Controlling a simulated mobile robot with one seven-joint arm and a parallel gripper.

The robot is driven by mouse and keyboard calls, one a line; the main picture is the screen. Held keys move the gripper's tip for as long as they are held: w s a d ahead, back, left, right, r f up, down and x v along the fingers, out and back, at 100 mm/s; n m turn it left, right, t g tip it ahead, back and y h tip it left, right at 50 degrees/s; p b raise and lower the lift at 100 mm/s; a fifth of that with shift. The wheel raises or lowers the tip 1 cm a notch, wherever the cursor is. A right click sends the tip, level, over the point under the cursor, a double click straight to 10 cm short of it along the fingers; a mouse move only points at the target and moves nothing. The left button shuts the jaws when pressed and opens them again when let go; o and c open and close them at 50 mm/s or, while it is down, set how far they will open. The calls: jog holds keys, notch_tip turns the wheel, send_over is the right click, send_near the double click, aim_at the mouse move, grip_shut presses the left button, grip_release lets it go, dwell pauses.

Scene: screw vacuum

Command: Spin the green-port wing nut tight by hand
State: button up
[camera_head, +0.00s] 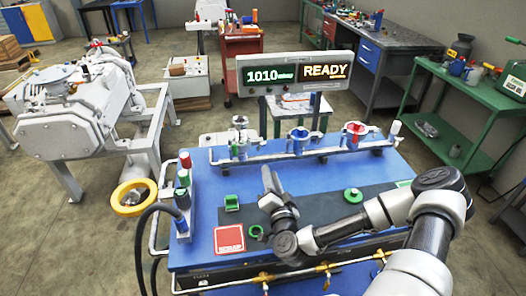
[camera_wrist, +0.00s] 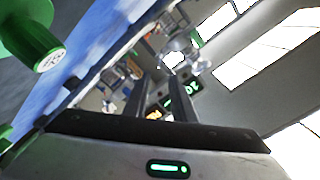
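My gripper (camera_head: 267,172) is above the blue bench, left of its middle, pointing away toward the port rail. In the wrist view its two dark fingers (camera_wrist: 158,92) stand apart, with only background between them. A round green knob-like part (camera_head: 353,195) lies on the dark mat right of my gripper. A green block-like part (camera_head: 231,202) and a green ring (camera_head: 256,231) lie to its left. A green cylinder with a pale label (camera_wrist: 38,42) shows large at the wrist view's upper left. I cannot tell which green part is the wing nut.
The port rail (camera_head: 220,155) runs along the bench's back, with pale, blue (camera_head: 299,138) and red (camera_head: 355,132) fittings. A display (camera_head: 295,74) reading 1010 and READY stands behind it. A signal post (camera_head: 184,190) stands at the left edge. A red square (camera_head: 229,240) lies front left.

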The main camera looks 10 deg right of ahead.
aim_at(262, 147)
jog(key=w, duration=1.2)
jog(key=shift+w+p, duration=0.3)
jog(key=shift+p, duration=0.05)
grip_shut()
